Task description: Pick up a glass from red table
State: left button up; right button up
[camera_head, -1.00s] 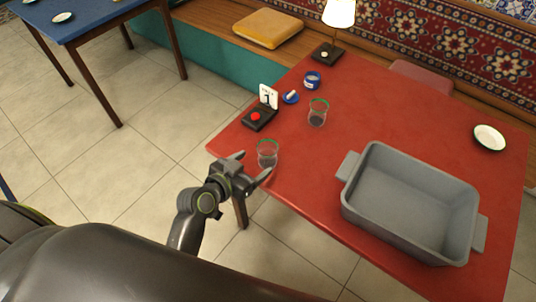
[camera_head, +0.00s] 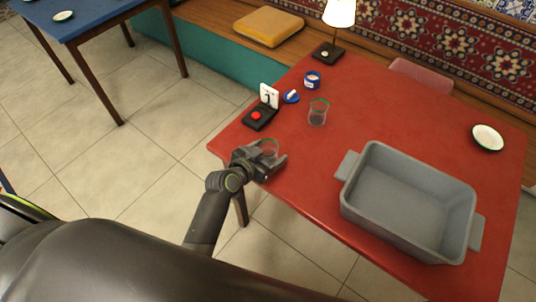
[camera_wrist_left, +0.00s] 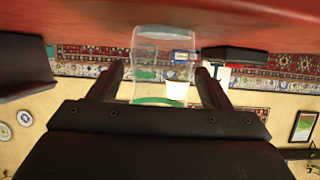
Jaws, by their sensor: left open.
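The near clear glass (camera_head: 268,146) with a green rim stands at the red table's (camera_head: 320,200) left edge, partly hidden by my left gripper (camera_head: 262,162). In the left wrist view, which is upside down, the glass (camera_wrist_left: 160,50) shows between the two fingers of my open left gripper (camera_wrist_left: 160,75). I cannot tell whether either finger touches it. A second green-rimmed glass (camera_head: 317,113) stands farther back on the table. My right gripper is not in view.
A large grey tub (camera_head: 360,205) fills the table's near right. A plate (camera_head: 488,137) lies far right.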

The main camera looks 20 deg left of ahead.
pick_arm(q)
jog(key=c, duration=1.1)
jog(key=shift+r, duration=0.15)
